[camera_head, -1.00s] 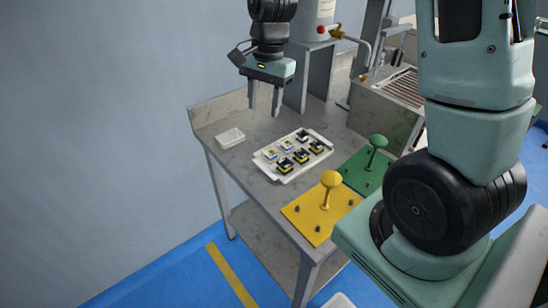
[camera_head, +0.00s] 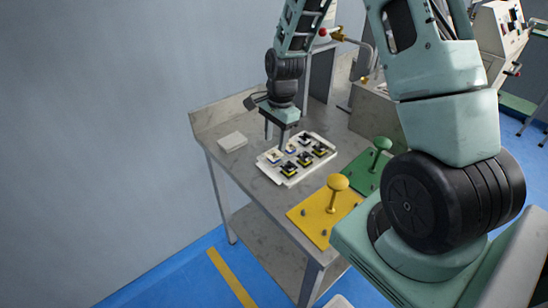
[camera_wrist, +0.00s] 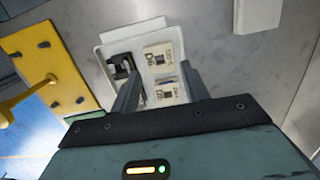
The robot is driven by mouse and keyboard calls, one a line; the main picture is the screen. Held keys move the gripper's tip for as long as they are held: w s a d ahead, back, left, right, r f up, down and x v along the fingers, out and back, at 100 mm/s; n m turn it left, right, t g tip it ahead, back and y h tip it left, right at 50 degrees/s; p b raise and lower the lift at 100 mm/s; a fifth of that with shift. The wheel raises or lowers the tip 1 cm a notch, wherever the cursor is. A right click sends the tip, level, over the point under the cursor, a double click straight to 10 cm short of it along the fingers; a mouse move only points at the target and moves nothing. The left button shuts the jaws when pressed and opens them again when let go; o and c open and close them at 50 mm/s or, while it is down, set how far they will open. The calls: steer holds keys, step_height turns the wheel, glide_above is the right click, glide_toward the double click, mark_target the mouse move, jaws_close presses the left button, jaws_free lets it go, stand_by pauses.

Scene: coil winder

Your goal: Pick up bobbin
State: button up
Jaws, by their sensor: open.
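Several small bobbins (camera_head: 304,158) sit in two rows in a white tray (camera_head: 269,171) on the table, some with yellow bases, some paler. My gripper (camera_head: 275,138) points down over the back-left part of the tray, open and empty, and partly hides the back row. In the wrist view, its fingers (camera_wrist: 160,74) straddle a cream bobbin with dark print (camera_wrist: 159,56) and a second pale bobbin (camera_wrist: 168,93). A black bobbin (camera_wrist: 122,65) lies just left of the left finger. I cannot tell exactly how high the fingertips are above the bobbins.
A small white box (camera_head: 233,141) lies left of the tray. A yellow plate with a mushroom-shaped knob (camera_head: 322,222) and a green one (camera_head: 366,177) lie to the right. A grey post and brass-coloured lever (camera_head: 350,40) stand behind.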

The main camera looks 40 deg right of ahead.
mark_target(275, 151)
steer(key=shift+a+f, duration=0.2)
steer(key=shift+f, duration=2.4)
steer(key=c, duration=0.6)
step_height(275, 151, up, 10)
steer(key=shift+s+p, duration=0.1)
steer(key=shift+p, duration=0.2)
